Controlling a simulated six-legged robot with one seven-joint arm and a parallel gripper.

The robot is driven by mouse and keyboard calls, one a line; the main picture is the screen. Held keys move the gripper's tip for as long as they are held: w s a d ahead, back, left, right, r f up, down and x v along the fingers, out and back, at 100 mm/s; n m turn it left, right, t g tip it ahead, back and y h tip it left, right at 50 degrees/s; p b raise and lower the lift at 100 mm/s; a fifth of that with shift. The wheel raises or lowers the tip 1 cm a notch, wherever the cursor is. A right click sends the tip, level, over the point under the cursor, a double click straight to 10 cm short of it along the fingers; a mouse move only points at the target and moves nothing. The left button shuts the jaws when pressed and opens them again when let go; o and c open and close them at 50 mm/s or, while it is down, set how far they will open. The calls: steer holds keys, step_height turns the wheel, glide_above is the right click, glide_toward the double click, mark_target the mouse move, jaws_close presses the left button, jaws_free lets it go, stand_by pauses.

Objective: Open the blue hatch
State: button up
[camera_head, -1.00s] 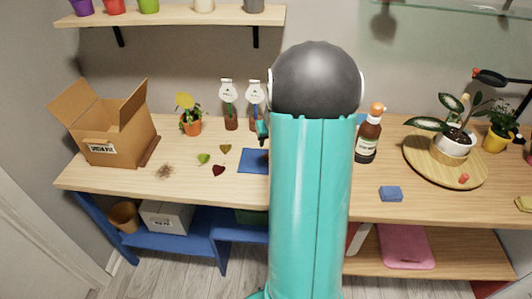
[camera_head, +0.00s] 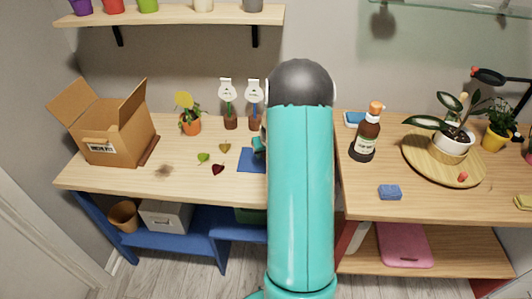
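A flat blue square panel (camera_head: 249,160) on the tabletop is the only thing that looks like the blue hatch. Its right part is hidden behind my teal arm. It appears to lie flat, and I cannot see a handle or hinge on it. A small teal part of my arm shows just above its right corner. My gripper is hidden behind the arm, so its fingers and its distance to the panel cannot be seen.
Several leaves (camera_head: 218,169) lie left of the panel.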

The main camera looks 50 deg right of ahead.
jaws_close()
steer(key=s+d, duration=0.4)
steer(key=s, duration=0.1)
steer(key=s+d, duration=0.2)
steer(key=s, duration=0.1)
steer(key=shift+d, duration=0.2)
steer(key=shift+w, duration=0.1)
steer(key=shift+o, duration=1.1)
jaws_free()
steer(key=v, duration=1.4)
steer(key=shift+f, duration=0.1)
